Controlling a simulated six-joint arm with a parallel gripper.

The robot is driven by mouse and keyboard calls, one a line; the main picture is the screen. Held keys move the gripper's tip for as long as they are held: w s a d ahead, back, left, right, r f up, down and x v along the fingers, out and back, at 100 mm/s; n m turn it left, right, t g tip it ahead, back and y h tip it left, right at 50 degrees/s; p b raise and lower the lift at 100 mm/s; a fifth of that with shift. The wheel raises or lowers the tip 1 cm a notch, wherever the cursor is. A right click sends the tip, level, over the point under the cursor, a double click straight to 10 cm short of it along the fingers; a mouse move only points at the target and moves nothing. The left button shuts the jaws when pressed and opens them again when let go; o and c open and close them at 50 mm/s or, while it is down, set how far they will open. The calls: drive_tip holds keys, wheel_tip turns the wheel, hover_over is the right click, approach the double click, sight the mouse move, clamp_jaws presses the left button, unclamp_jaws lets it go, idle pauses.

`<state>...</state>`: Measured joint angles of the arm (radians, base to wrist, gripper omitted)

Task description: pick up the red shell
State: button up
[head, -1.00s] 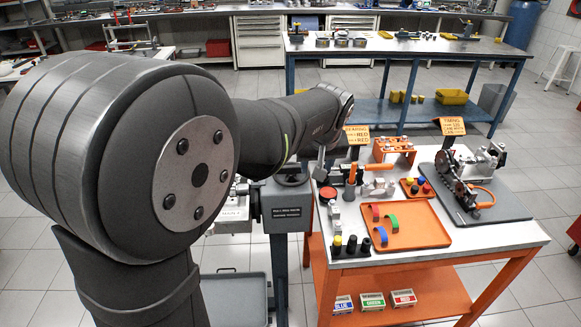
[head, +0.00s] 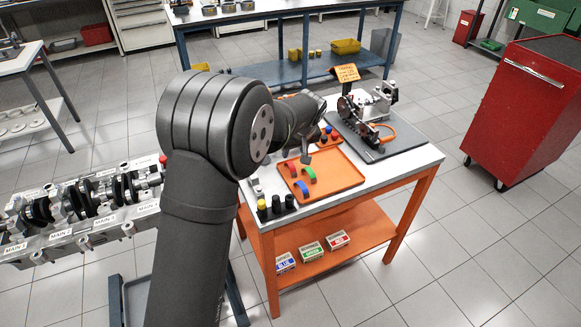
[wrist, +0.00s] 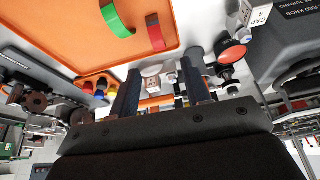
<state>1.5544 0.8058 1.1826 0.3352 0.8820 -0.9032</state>
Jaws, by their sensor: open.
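The red shell (head: 292,167) is a small curved strip on the left part of the orange tray (head: 340,178), with the green shell (head: 309,175) and blue shell (head: 302,188) near it. In the wrist view the red shell (wrist: 155,32) lies beyond my fingertips, to the right of the green shell (wrist: 115,18); the blue shell is out of that view. My gripper (wrist: 160,80) is open, with no shell between its two dark fingers. In the head view my arm reaches to the tray's back edge and hides much of the gripper.
Several dark cylinders (head: 276,205) stand at the table's front left corner. A small holder with coloured knobs (head: 328,138) sits behind the tray. A dark mat (head: 402,143) with a mechanism is at the back right. A red cabinet (head: 527,110) stands right of the table.

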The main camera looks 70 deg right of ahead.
sight(291, 165)
drive_tip(key=x, duration=0.3)
drive_tip(key=shift+w+d+f, duration=0.1)
drive_tip(key=shift+d+f, duration=0.05)
drive_tip(key=shift+f, duration=0.1)
drive_tip(key=shift+s+x, duration=0.1)
drive_tip(key=shift+x, duration=1.25)
drive_tip(key=shift+s+x, duration=0.15)
drive_tip(key=shift+x, duration=1.25)
clamp_jaws()
